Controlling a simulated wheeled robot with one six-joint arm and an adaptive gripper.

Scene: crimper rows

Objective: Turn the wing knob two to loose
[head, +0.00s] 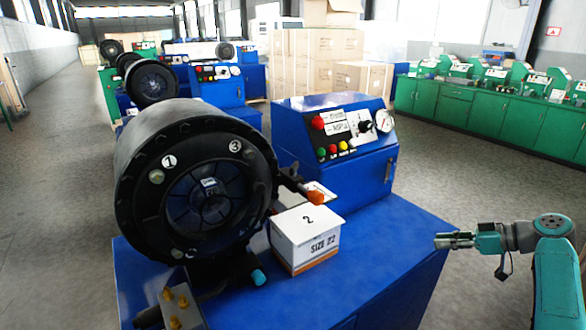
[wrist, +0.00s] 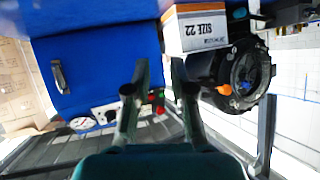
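The blue control box (head: 340,160) stands on the blue bench. Its sloped panel carries a dark wing-shaped knob (head: 366,126) on a white plate, left of a round gauge (head: 384,121). The black crimper head (head: 185,150) at left has bolt-like knobs beside labels 1 and 3. I see no clear label 2 on a knob, and cannot read any loose marking. My gripper (head: 447,241) is right of the bench, apart from everything. In the wrist view my gripper (wrist: 160,66) has its fingers apart with nothing held; the control box also shows there (wrist: 98,68).
A white carton (head: 307,238) marked 2 and SIZE 22 stands on the bench (head: 400,255) between crimper head and control box. An orange-tipped lever (head: 315,198) and a cyan-tipped one (head: 259,277) stick out nearby. Green cabinets (head: 480,112) line the right; floor between is clear.

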